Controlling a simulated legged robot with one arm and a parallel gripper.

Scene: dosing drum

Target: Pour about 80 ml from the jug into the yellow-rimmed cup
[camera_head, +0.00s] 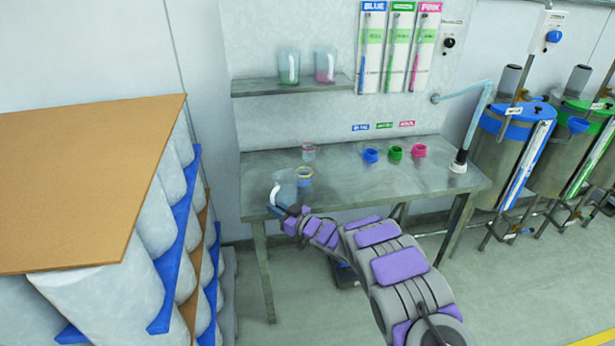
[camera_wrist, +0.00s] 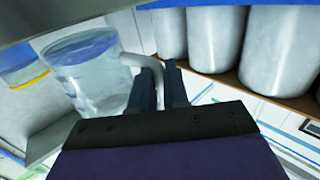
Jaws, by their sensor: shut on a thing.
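The clear jug (camera_head: 287,186) is at the front left of the steel table and looks about upright; I cannot tell if its base touches the tabletop. In the wrist view the jug (camera_wrist: 92,80) holds clear bluish liquid. My gripper (camera_head: 278,210) is at its near side. The wrist view shows my gripper (camera_wrist: 162,72) shut on the jug's white handle (camera_wrist: 142,60). The yellow-rimmed cup (camera_head: 305,174) stands just behind and right of the jug, close to it. It also shows at the left edge of the wrist view (camera_wrist: 20,72). Its fill level is unclear.
A red-rimmed cup (camera_head: 309,152) stands farther back on the table (camera_head: 340,182). Blue (camera_head: 371,156), green (camera_head: 396,153) and pink (camera_head: 419,151) small cups stand to the right. Two jugs sit on the wall shelf (camera_head: 285,87). A stack of white drums (camera_head: 110,285) is at left.

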